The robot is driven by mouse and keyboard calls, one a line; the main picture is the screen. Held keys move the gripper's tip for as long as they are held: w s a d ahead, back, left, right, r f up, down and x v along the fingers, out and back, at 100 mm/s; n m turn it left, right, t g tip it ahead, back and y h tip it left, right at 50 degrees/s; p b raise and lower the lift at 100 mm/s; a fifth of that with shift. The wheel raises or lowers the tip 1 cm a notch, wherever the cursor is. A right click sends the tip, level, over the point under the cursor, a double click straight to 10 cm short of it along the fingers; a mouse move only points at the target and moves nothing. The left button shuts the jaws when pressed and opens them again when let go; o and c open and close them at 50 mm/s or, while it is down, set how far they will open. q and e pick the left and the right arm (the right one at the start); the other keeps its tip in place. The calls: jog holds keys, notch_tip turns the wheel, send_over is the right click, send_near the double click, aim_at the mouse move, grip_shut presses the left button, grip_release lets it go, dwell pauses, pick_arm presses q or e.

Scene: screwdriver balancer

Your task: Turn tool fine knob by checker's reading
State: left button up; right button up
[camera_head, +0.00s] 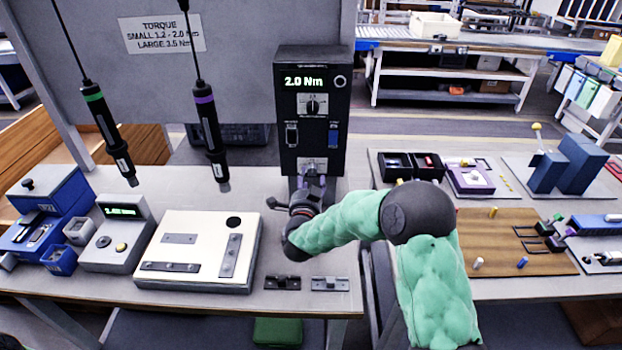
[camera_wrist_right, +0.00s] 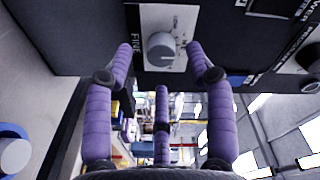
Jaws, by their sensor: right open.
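The black control box (camera_head: 311,110) stands upright on the bench with a green display of 2.0 Nm. The fine knob (camera_wrist_right: 161,47), grey and round on a light plate, sits low on its front. My right gripper (camera_head: 308,192) is just in front of the lower box; its purple fingers (camera_wrist_right: 160,62) are open, with the knob framed between two tips and clear gaps beside it. The grey tester (camera_head: 118,238) has a small green display, too small to read surely. Two screwdrivers, green-banded (camera_head: 108,132) and purple-banded (camera_head: 210,133), hang from cables. My left gripper is not in view.
A white fixture block (camera_head: 197,249) lies left of my right arm, and blue bins (camera_head: 52,215) stand further left. Two small brackets (camera_head: 330,284) lie near the front edge. A brown board (camera_head: 512,254) with small parts lies on the right bench.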

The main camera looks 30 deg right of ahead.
jog(key=shift+x, duration=1.45)
grip_shut()
jog(key=shift+n, duration=0.6)
jog(key=n, duration=0.5)
jog(key=shift+s+f, duration=0.1)
jog(key=shift+f, duration=0.05)
jog(key=n+t+p, duration=0.1)
jog(key=n, duration=0.5)
jog(key=shift+f, duration=0.15)
jog(key=shift+n+p, duration=0.3)
